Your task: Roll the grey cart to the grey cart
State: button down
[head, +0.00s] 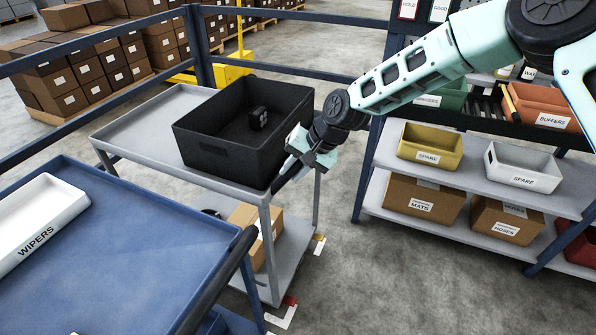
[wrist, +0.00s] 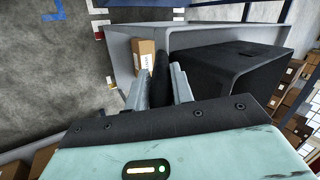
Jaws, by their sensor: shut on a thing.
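The grey cart (head: 165,115) stands at the centre-left of the head view, with a flat upper tray and a lower shelf. My gripper (head: 296,165) is at the cart's right end, beside the black crate. In the wrist view my gripper (wrist: 158,88) is shut on the cart's dark handle bar (wrist: 159,70), which runs between the two fingers. The fingertips are partly hidden by the wrist in the head view. Only one grey cart is in view.
A black crate (head: 222,152) with a small dark item rides on the cart; a carton (head: 243,216) sits below. A blue cart (head: 130,240) with a white WIPERS bin is close at front left. Blue rails stand behind, shelving (head: 465,170) at right. Floor (head: 380,285) is clear at front right.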

jog(key=shift+d, duration=0.1)
jog(key=c, duration=1.1)
grip_release()
jog(key=shift+r, duration=0.1)
jog(key=b+v, duration=0.3)
jog(key=v, duration=1.4)
jog(key=s+d+n+h, duration=0.1)
jog(key=s+n+h, duration=0.35)
jog(key=s, duration=1.35)
jog(key=s+d+n, duration=0.1)
jog(key=s+d, duration=0.2)
jog(key=s, duration=0.2)
jog(key=s+d+f+n+h, duration=0.1)
jog(key=s+d+n, duration=0.1)
jog(key=s, duration=0.2)
jog(key=s+d+f+n, duration=0.1)
jog(key=s+d, duration=0.2)
jog(key=s, duration=0.2)
jog(key=shift+s+d+f+n+g, duration=0.1)
jog(key=shift+s+d+n+g, duration=0.15)
jog(key=shift+s+d+g, duration=0.1)
